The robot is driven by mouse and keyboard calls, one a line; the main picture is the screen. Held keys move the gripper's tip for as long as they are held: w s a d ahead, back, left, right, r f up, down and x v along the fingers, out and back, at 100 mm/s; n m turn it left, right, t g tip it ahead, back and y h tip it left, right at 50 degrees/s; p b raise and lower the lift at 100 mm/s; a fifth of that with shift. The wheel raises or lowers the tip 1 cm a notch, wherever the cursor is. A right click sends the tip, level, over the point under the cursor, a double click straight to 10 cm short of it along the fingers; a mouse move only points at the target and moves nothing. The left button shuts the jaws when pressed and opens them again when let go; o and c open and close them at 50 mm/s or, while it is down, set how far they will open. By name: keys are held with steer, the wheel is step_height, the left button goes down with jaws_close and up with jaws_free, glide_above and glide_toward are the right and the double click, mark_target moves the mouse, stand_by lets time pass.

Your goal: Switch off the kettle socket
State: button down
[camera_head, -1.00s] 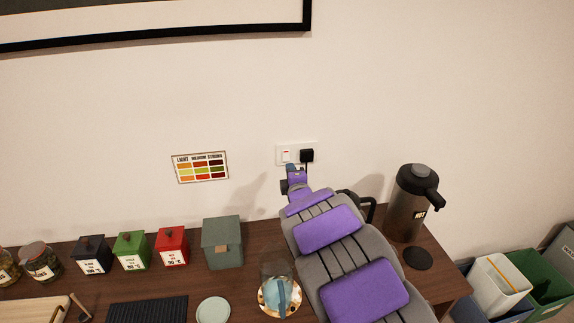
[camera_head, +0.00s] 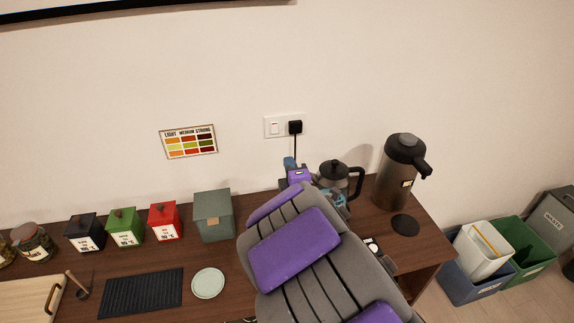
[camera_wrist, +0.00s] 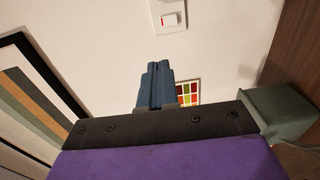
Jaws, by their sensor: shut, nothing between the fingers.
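The white wall socket (camera_head: 284,126) is on the wall behind the table, with a rocker switch (camera_head: 274,128) on its left and a black plug (camera_head: 295,127) on its right. A dark cord runs down from the plug. The kettle (camera_head: 334,176) stands on the table below, partly hidden by my arm. My gripper (camera_head: 290,163) is below the socket and apart from it. In the wrist view, my gripper (camera_wrist: 158,72) has its blue fingers shut and empty. The switch (camera_wrist: 166,19) shows beyond the fingertips with a red mark; the plug is out of that view.
A tall flask (camera_head: 397,170) stands to the right on the table (camera_head: 250,262). A grey-green box (camera_head: 213,215) and several coloured canisters stand to the left. A colour chart (camera_head: 188,142) hangs on the wall left of the socket. Bins (camera_head: 485,250) stand at right.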

steer(key=b+v, duration=0.2)
steer(key=b, duration=0.5)
steer(key=shift+s, duration=0.2)
steer(key=s+d+f+m+g+h, duration=0.3)
steer(key=s+d+f+m+g, duration=0.1)
steer(key=s+d+m, duration=0.25)
steer(key=s+d+f+m+g+h, duration=0.35)
steer(key=s+d+f+m, duration=0.2)
steer(key=d, duration=0.25)
steer(key=s+d+f+m+g+y, duration=0.1)
steer(key=s+m+g, duration=0.8)
steer(key=s, duration=2.1)
steer(key=shift+d+g+y, duration=0.35)
steer(key=shift+d+g, duration=0.05)
steer(key=shift+g, duration=0.75)
